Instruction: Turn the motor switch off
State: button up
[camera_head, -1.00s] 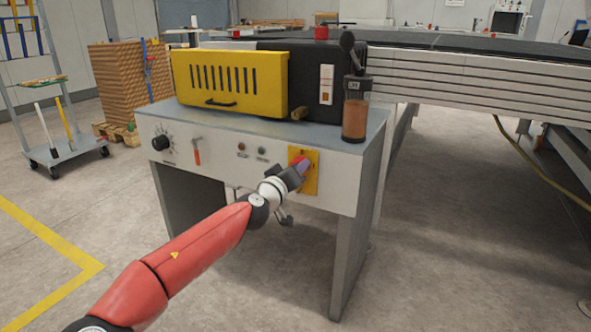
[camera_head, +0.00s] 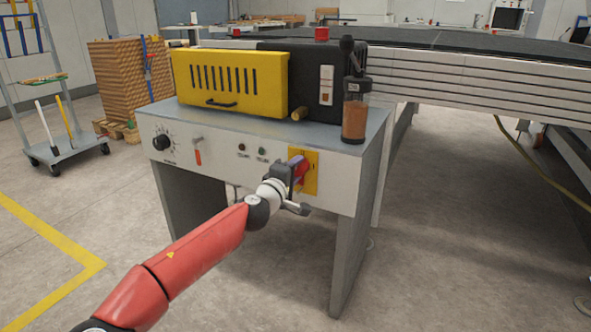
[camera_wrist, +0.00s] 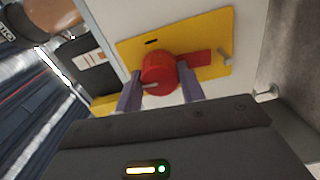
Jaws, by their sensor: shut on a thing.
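A red rotary switch (camera_head: 305,173) sits on a yellow plate (camera_head: 312,182) at the right of the machine's front panel. I cannot read a label on it. In the wrist view the round red knob (camera_wrist: 158,74) has a red bar to its right, on the yellow plate (camera_wrist: 211,29). My gripper (camera_head: 298,168) is at this switch, with purple-grey fingers. In the wrist view my gripper (camera_wrist: 160,72) has one finger on each side of the red switch and is shut on it. My gripper partly hides the switch in the head view.
The panel also carries a black dial (camera_head: 161,142), an orange-handled lever (camera_head: 197,152) and small indicator lights (camera_head: 262,151). Above stand a yellow cover (camera_head: 231,85), a white switch plate (camera_head: 326,85) and a brown-filled container (camera_head: 355,122). The floor in front is clear.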

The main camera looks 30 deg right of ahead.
jog(key=shift+n, duration=0.6)
jog(key=o, duration=1)
jog(key=v, duration=0.7)
jog(key=shift+s+a, duration=0.25)
jog(key=shift+a, duration=0.1)
